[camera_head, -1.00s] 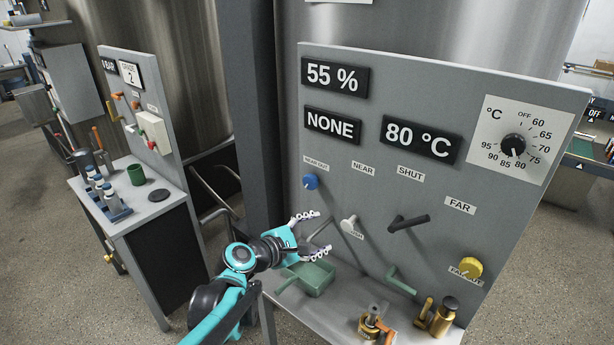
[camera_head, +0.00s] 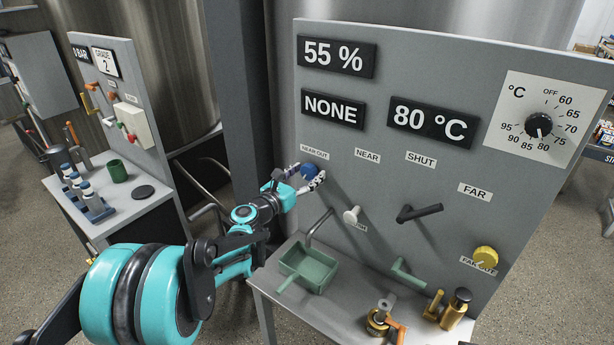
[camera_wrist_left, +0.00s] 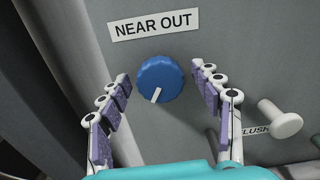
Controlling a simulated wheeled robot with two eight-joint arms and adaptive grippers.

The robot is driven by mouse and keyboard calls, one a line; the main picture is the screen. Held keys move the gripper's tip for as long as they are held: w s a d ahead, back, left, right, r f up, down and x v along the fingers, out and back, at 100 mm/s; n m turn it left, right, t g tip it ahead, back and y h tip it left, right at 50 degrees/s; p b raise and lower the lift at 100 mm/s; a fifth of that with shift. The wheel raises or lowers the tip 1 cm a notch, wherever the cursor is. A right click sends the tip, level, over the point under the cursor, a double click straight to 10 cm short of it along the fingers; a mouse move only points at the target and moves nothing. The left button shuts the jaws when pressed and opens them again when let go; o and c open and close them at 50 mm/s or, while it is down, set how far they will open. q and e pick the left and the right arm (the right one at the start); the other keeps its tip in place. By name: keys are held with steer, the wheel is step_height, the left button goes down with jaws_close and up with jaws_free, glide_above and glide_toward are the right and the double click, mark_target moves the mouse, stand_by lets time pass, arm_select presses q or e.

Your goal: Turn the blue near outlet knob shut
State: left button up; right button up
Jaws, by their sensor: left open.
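The blue near outlet knob (camera_head: 308,171) sits on the grey panel under the "NEAR OUT" label (camera_head: 315,152). In the left wrist view the knob (camera_wrist_left: 160,80) shows a white pointer line that slants down and slightly left. My left gripper (camera_head: 306,177) is at the knob; in the left wrist view its open fingers (camera_wrist_left: 163,88) stand on either side of the knob, with a gap between each finger and the knob. The fingers partly cover the knob in the head view. My right gripper is not in view.
A white flush knob (camera_head: 351,215) is right of the blue knob. A black lever (camera_head: 420,212) and a yellow knob (camera_head: 486,257) are further right. A green tray (camera_head: 308,272), a green lever (camera_head: 408,272) and brass parts (camera_head: 455,310) are lower. A side bench (camera_head: 75,185) stands left.

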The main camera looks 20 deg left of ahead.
arm_select(q)
steer(key=shift+w+d, duration=0.1)
steer(key=shift+w, duration=0.05)
steer(key=c, duration=1.2)
